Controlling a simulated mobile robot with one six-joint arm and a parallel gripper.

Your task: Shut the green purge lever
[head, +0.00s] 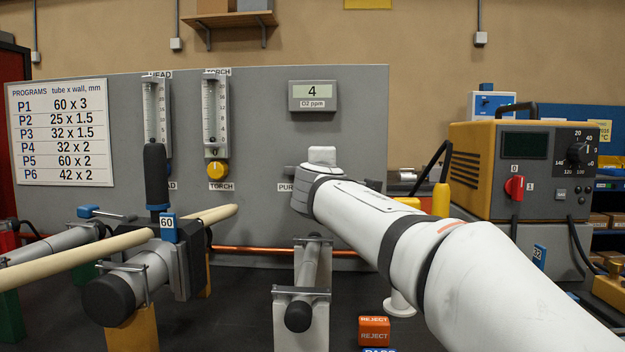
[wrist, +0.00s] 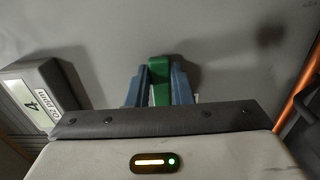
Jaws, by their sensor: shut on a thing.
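The green purge lever (wrist: 159,82) stands out from the grey panel in the wrist view. My gripper (wrist: 160,88) has its two blue fingers on either side of the lever, shut on it. In the head view my white arm reaches to the panel and hides the lever and the fingers. Part of the purge label (head: 285,187) shows just left of my wrist. The O2 meter (head: 313,96) above reads 4, and it also shows at the left of the wrist view (wrist: 38,98).
Left on the panel are two flow meters, one with a yellow torch knob (head: 217,171). A copper pipe (head: 290,251) runs low along the panel. A clamped tube fixture (head: 150,270) stands front left. An orange power unit (head: 505,170) stands right of my arm.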

